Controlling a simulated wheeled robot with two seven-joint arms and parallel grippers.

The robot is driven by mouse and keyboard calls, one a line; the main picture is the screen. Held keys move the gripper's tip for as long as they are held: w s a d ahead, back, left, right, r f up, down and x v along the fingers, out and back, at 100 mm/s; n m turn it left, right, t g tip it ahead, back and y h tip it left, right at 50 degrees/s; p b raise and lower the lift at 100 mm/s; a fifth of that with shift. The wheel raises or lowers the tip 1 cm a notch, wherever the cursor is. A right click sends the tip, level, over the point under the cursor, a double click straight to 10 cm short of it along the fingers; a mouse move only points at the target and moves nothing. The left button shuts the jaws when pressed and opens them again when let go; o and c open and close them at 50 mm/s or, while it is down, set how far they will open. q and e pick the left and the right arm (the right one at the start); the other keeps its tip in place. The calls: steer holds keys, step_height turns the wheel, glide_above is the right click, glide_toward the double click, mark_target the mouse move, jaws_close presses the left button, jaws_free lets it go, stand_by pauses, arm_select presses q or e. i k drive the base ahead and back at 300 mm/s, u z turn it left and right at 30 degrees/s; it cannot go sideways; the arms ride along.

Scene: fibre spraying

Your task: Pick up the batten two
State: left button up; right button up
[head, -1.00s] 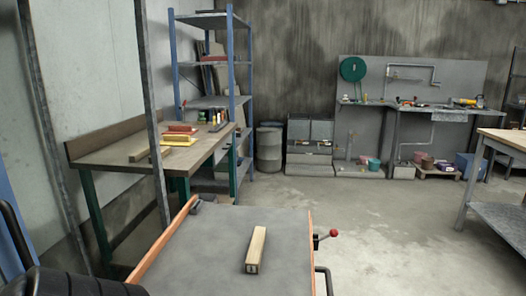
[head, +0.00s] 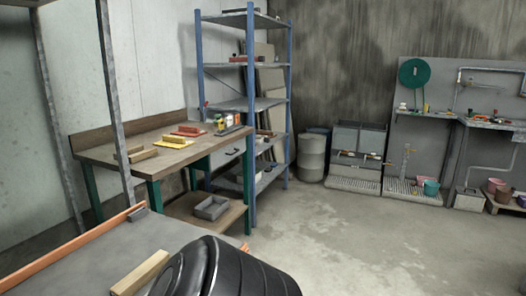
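A pale wooden batten (head: 138,274) lies on the grey top of the near cart (head: 75,262) at the bottom of the head view. Its near end is cut off by the lower edge and a black ribbed part of mine, which stands just right of it. No number can be read on it. Neither of my grippers is in view.
The cart has an orange rail (head: 75,252) on its far left side. Metal posts stand at the left. A blue-framed shelf (head: 251,105) and a grey barrel (head: 311,158) stand behind the workbench. Open concrete floor (head: 350,240) lies to the right.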

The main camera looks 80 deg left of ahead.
mark_target(147, 153)
steer(key=i, duration=0.95)
steer(key=u, duration=2.6)
steer(key=i, duration=5.5)
steer(key=u, duration=4.75)
steer(key=i, duration=1.25)
steer(key=z, duration=0.05)
